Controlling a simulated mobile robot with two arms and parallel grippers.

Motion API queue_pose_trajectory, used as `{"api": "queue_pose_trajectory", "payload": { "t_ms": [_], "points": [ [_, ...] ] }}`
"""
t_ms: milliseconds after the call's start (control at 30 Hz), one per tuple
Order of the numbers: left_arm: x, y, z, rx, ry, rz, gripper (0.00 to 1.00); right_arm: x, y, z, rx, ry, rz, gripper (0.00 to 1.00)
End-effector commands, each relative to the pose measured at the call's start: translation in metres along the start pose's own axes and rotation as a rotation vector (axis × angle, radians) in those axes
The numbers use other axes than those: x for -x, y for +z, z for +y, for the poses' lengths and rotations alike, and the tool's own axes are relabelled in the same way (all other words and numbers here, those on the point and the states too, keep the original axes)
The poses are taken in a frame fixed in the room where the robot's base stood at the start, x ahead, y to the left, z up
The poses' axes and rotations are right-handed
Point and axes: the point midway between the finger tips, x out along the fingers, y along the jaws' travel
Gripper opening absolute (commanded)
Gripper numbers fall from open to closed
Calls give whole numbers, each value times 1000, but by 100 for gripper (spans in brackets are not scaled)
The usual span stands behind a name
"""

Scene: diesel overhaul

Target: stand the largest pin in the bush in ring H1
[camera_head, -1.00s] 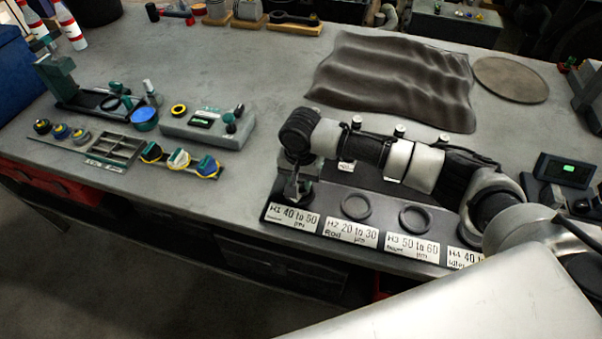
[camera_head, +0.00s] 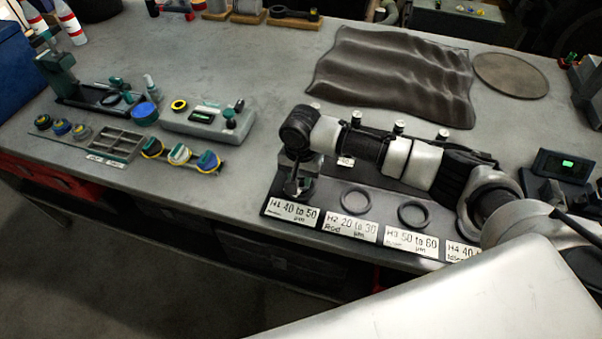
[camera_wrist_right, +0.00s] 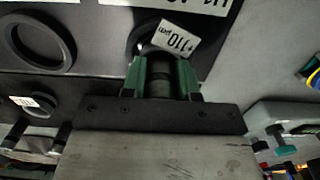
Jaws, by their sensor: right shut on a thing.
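My right gripper (camera_head: 299,192) is over the ring H1 place, above the H1 label (camera_head: 293,211). In the right wrist view its green fingers (camera_wrist_right: 160,80) are shut on a dark cylindrical pin (camera_wrist_right: 160,87). A white tag reading +110 µm (camera_wrist_right: 176,38) shows at the pin's far end. A dark ring, H1 (camera_wrist_right: 142,42), lies just beyond the fingertips, partly covered by the tag and a finger. The bush is hidden, and I cannot tell whether the pin's end is inside it. My left gripper is not in view.
Rings H2 (camera_head: 355,200) and H3 (camera_head: 413,214) lie to the right on the dark board. Several silver-topped pins, one at the right (camera_head: 443,135), stand behind my right arm. A gauge tray (camera_head: 118,143) is left; a dark wavy mat (camera_head: 392,75) lies behind.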

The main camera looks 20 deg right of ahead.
Motion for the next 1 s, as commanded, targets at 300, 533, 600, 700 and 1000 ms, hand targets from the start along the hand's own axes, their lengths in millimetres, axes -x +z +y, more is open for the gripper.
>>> {"api": "queue_pose_trajectory", "payload": {
  "t_ms": [300,533,600,700,1000],
  "points": [
    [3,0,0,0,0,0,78,-8,4,2,3,11,-11,0],
    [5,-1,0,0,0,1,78,-9,5,2,3,12,-11,0],
    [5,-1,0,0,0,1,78,-9,5,2,3,12,-11,0],
    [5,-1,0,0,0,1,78,-9,4,2,3,12,-11,0],
    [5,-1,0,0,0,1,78,-10,4,3,2,12,-11,48]
  ]
}}
